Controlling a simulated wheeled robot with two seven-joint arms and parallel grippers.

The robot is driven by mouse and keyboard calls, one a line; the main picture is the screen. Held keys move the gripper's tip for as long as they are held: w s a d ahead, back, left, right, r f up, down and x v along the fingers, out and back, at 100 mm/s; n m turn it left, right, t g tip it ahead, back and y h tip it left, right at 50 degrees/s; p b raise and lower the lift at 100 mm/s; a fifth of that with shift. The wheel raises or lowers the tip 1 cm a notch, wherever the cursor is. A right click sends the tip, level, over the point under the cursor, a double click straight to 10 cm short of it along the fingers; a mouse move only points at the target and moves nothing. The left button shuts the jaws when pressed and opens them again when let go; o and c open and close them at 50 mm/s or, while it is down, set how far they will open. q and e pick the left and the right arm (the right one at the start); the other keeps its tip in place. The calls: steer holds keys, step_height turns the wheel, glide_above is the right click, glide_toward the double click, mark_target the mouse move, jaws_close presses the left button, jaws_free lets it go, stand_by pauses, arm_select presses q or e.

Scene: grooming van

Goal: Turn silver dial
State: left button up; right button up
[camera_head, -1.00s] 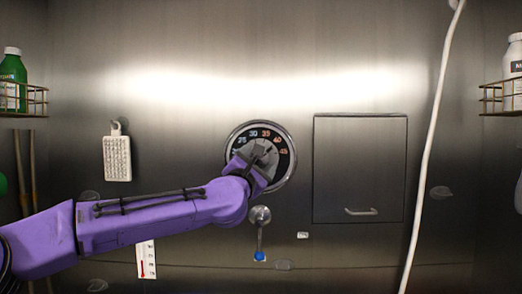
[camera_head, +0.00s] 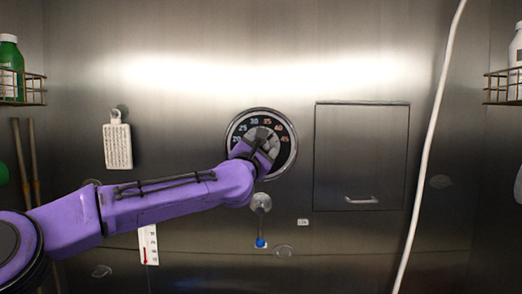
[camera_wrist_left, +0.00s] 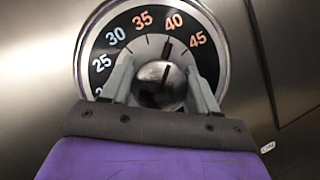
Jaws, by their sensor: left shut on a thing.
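The silver dial (camera_wrist_left: 158,72) is a round knob with a dark pointer line, set in a black number ring (camera_wrist_left: 103,45). In the left wrist view the pointer stands close to 40. The dial ring also shows in the head view (camera_head: 291,150), on the steel wall. My left gripper (camera_wrist_left: 163,88) is shut on the knob, with one grey finger on each side of it. In the head view the gripper (camera_head: 260,143) covers part of the knob and the lower left of the ring. My right gripper is in neither view.
A small lever with a blue tip (camera_head: 260,242) sits just below the dial. A square hatch with a handle (camera_head: 361,150) is to the right, then a hanging white hose (camera_head: 430,150). A white tag (camera_head: 117,147) hangs at left. Bottle racks (camera_head: 35,90) flank the wall.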

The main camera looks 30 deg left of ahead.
arm_select(q)
steer(key=n+y+b, duration=0.1)
steer(key=n+b, duration=0.1)
steer(key=n+y+b, duration=0.1)
steer(key=b, duration=0.1)
steer(key=n+b, duration=0.2)
steer(key=shift+a+f+n+y, duration=0.1)
steer(key=shift+f+n+y, duration=0.2)
steer(key=shift+y, duration=0.1)
steer(key=shift+r+n+y+b, duration=0.25)
steer(key=shift+n+y+b, duration=0.65)
steer(key=shift+n+b, duration=0.65)
steer(key=shift+r+n, duration=0.1)
steer(key=shift+n, duration=0.15)
steer(key=shift+s, duration=0.1)
steer(key=o, duration=1)
